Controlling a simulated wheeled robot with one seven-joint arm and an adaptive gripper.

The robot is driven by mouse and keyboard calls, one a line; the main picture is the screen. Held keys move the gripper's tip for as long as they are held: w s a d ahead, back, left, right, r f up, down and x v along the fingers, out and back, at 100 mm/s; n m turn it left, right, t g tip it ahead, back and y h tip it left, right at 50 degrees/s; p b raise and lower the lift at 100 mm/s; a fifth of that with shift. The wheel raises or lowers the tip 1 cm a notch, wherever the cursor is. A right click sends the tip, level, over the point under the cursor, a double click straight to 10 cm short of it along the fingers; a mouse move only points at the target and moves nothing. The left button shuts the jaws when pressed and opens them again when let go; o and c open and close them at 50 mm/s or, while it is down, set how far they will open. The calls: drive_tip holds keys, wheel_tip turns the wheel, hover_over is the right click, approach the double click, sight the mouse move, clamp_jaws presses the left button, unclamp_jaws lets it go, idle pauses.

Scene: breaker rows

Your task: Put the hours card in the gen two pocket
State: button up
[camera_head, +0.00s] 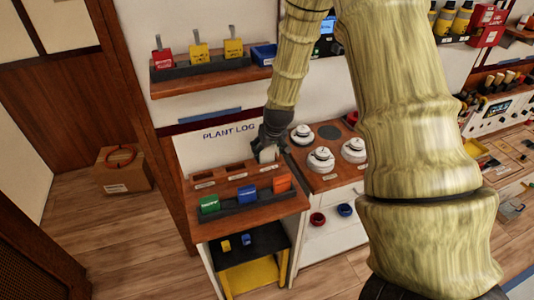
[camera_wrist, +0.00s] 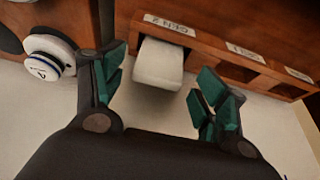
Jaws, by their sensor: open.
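A white card (camera_wrist: 159,64) stands in the pocket labelled GEN 2 (camera_wrist: 168,24), its upper part sticking out. No lettering shows on it, so I cannot read whether it is the hours card. It also shows in the head view (camera_head: 267,154), in the rightmost pocket of the wooden pocket row (camera_head: 235,179) under the PLANT LOG sign. My gripper (camera_wrist: 155,92) is open. Its green-padded fingers are on either side of the card, apart from it. In the head view my gripper (camera_head: 270,142) is above that rightmost pocket and partly hides it.
Two other pockets (camera_wrist: 242,72) beside GEN 2 look empty. Green (camera_head: 209,204), blue (camera_head: 249,193) and orange (camera_head: 282,183) cards stand in a dark rack in front. White round knobs (camera_head: 320,160) sit on the counter to the right.

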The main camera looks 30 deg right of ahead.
drive_tip(key=d+b+v, duration=0.1)
drive_tip(key=v, duration=0.7)
drive_tip(key=shift+s+a+r+b, duration=0.15)
drive_tip(key=shift+a+r+b, duration=0.1)
drive_tip(key=shift+a+b, duration=0.2)
